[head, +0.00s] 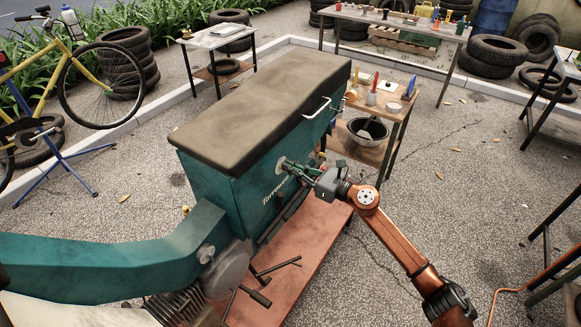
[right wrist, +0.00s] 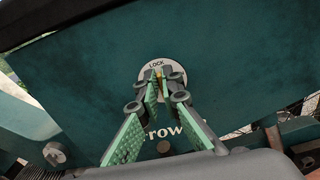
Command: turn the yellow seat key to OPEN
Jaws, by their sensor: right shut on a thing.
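The yellow seat key (right wrist: 158,73) shows only as a small bit between my fingertips in the right wrist view, at a round pale lock plate (right wrist: 152,67) marked LOCK at its top. The plate sits on the teal side panel (right wrist: 230,75) of the scooter-like body. My right gripper (right wrist: 158,87) is shut on the key, its green-padded fingers hiding most of it and the lower plate. In the head view, my right gripper (head: 297,170) reaches the panel from the right, below the long dark seat (head: 265,105). The seat lies flat and closed. My left gripper is not in view.
A grab handle (head: 316,107) sticks out of the body above my right gripper. A small wooden cart (head: 397,120) with bottles and a bowl (head: 367,131) stands just behind.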

